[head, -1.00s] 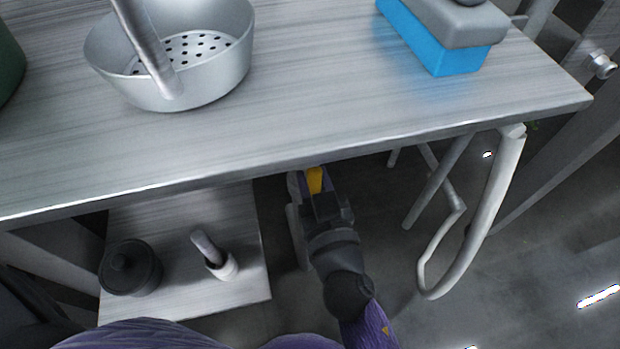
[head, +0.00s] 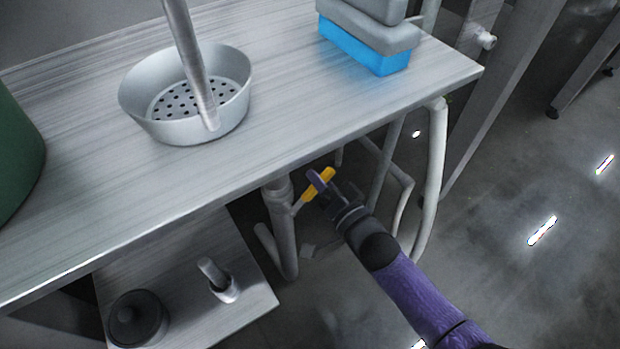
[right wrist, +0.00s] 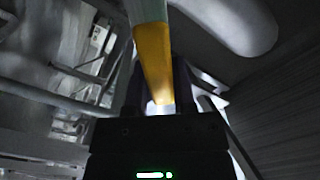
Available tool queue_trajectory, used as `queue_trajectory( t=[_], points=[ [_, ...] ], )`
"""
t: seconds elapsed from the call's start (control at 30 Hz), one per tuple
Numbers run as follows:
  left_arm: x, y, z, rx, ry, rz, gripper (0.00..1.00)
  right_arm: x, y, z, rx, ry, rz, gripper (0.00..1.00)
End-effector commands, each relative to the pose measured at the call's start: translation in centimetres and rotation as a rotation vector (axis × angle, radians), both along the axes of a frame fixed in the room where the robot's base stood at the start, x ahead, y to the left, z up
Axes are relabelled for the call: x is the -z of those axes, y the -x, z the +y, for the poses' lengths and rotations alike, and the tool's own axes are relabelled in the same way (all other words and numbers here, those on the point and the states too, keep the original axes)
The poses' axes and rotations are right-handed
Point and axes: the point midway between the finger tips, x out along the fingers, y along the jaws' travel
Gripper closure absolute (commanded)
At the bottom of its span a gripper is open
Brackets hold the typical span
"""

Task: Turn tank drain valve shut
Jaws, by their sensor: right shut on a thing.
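The tank drain valve's yellow lever (head: 308,196) sits under the front edge of the metal table, beside a grey drain pipe (head: 281,228). My right gripper (head: 318,181) is shut on the lever near its outer end. The lever slants up to the right away from the pipe. My left gripper is not in view.
A metal colander (head: 185,95) and a blue and grey block (head: 365,45) stand on the table (head: 285,110). A lower shelf (head: 180,265) holds a black lidded pot (head: 136,318) and a short metal handle (head: 215,275). A pale curved pipe (head: 435,165) hangs to the right. Open floor lies at the right.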

Motion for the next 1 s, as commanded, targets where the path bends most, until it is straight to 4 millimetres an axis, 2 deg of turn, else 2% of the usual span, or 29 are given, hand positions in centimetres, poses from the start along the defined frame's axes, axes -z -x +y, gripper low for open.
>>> queue_trajectory(
  t=[0.5,1.0],
  points=[
    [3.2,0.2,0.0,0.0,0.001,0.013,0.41,4.0,-1.0,-1.5,-0.001,-0.379,0.262,1.0],
    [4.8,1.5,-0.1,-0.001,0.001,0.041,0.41,5.8,-1.1,-1.7,-0.001,-0.581,0.396,1.0]
  ],
)
